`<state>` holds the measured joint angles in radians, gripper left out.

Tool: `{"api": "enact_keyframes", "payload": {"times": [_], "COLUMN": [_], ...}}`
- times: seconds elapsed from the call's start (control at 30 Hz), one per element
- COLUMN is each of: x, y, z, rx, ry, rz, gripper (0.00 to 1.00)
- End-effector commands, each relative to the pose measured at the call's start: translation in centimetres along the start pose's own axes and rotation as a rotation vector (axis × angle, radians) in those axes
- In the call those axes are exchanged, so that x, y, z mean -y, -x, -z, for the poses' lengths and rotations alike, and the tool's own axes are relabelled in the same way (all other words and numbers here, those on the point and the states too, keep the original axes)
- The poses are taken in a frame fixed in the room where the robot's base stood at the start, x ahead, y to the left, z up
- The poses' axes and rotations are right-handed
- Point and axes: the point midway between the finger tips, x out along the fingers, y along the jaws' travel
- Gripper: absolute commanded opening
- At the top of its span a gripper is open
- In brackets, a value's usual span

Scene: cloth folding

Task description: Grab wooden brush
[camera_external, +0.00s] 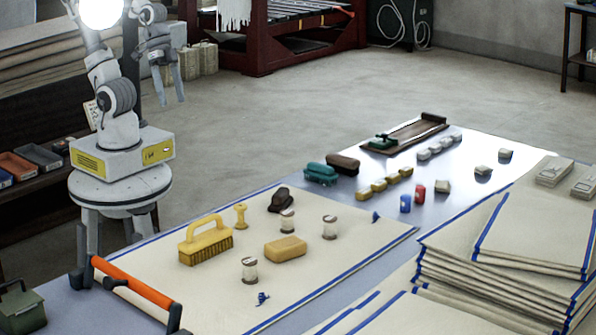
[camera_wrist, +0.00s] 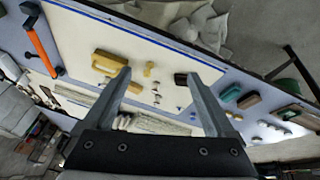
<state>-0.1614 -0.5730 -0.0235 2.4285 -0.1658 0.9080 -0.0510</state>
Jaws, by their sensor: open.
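The wooden brush (camera_external: 205,241), yellow with a raised loop handle and dark bristles below, stands on the cream cloth at its left part. My gripper (camera_external: 171,95) is open and empty, raised high beyond the table's far left side and well apart from the brush. In the wrist view both fingers of my gripper (camera_wrist: 160,80) are spread with nothing between them.
The cream cloth (camera_external: 225,300) has blue edges. Near the brush are a small yellow knobbed tool (camera_external: 240,216), a dark tool (camera_external: 281,200), a tan block (camera_external: 285,248) and several spools. An orange-handled tool (camera_external: 134,283) lies at front left. Folded cloths (camera_external: 500,275) are stacked right.

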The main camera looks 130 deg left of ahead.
Motion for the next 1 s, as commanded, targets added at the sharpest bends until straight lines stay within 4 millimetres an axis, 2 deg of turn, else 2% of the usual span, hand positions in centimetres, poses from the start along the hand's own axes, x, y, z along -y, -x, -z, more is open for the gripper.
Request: {"api": "enact_keyframes", "payload": {"times": [0.27, 0.47, 0.57, 0.77, 0.87, 1.0], "x": [2.4, 6.0, 8.6, 15.3, 19.4, 25.9], "y": [-3.7, -6.6, -8.0, -10.9, -12.3, -14.1], "z": [5.3, 9.4, 11.4, 14.5, 15.6, 16.1], "rx": [0.137, 0.197, 0.215, 0.232, 0.229, 0.21], "ry": [0.515, 0.898, 1.095, 1.49, 1.689, 1.966], "rz": [-0.107, -0.211, -0.273, -0.417, -0.502, -0.636], "gripper": [0.9, 0.9, 0.9, 0.9, 0.9, 0.9]}}
